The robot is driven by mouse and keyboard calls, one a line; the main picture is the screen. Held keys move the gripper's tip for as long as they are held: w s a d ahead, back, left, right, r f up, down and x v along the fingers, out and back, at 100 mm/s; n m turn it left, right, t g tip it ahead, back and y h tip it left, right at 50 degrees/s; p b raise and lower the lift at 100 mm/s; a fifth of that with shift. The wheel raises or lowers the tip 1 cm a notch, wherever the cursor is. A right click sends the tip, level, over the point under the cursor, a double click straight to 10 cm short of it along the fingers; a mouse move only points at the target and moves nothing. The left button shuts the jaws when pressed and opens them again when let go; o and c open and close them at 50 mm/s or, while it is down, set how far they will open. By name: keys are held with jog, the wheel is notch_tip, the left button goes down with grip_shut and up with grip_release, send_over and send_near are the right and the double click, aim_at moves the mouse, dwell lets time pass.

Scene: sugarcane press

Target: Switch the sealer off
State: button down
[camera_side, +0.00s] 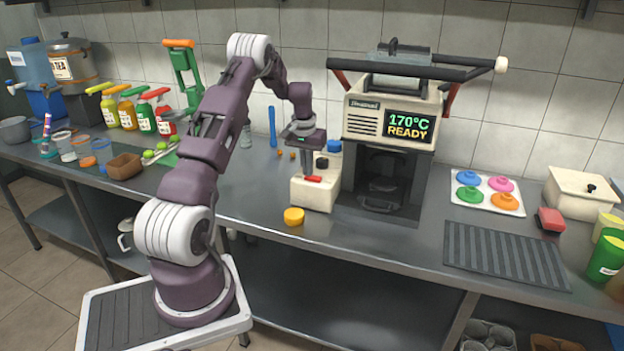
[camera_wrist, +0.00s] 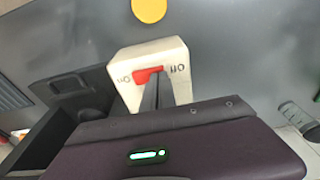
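The sealer (camera_side: 387,125) is a cream and dark machine whose screen reads "170°C READY". A cream switch box (camera_side: 316,197) stands at its left, with a red switch (camera_side: 313,179) on top. In the wrist view the red switch (camera_wrist: 146,76) lies on the box (camera_wrist: 128,61) between two upside-down labels, seemingly "On" at the left and "Off" at the right. My gripper (camera_side: 306,172) points down over the box; its fingers (camera_wrist: 152,98) look shut together and empty, right by the switch. I cannot tell whether they touch it. The fingers hide part of the switch.
A yellow disc (camera_side: 294,216) lies on the counter in front of the box. A blue-capped item (camera_side: 334,147) is behind it. A tray of coloured lids (camera_side: 487,192) and a ribbed dark mat (camera_side: 505,254) lie right of the sealer.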

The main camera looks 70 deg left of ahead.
jog(key=shift+f, duration=0.1)
notch_tip(320, 180, up, 7)
dwell(0.7)
jog(key=w+d+r+m+t, duration=0.1)
jog(key=d+r, duration=0.6)
jog(key=d, duration=0.2)
jog(key=d+r+m, duration=0.2)
jog(key=d+r, duration=0.4)
jog(key=d, duration=0.3)
jog(key=s+d+r+m+t, duration=0.1)
jog(key=s+d+r, duration=0.2)
jog(key=d, duration=0.4)
jog(key=s+d+r+m+t, duration=0.1)
jog(key=s+d+r, duration=0.15)
jog(key=d, duration=0.35)
jog(key=s+d+f+m, duration=0.1)
jog(key=s+d+m, duration=0.1)
jog(key=s+d, duration=0.4)
jog(key=s+d+f+m+t+h, duration=0.1)
jog(key=s+d+f+m, duration=0.1)
jog(key=s+d, duration=0.4)
jog(key=s, duration=0.5)
jog(key=shift+s+f, duration=0.15)
jog(key=shift+s, duration=0.05)
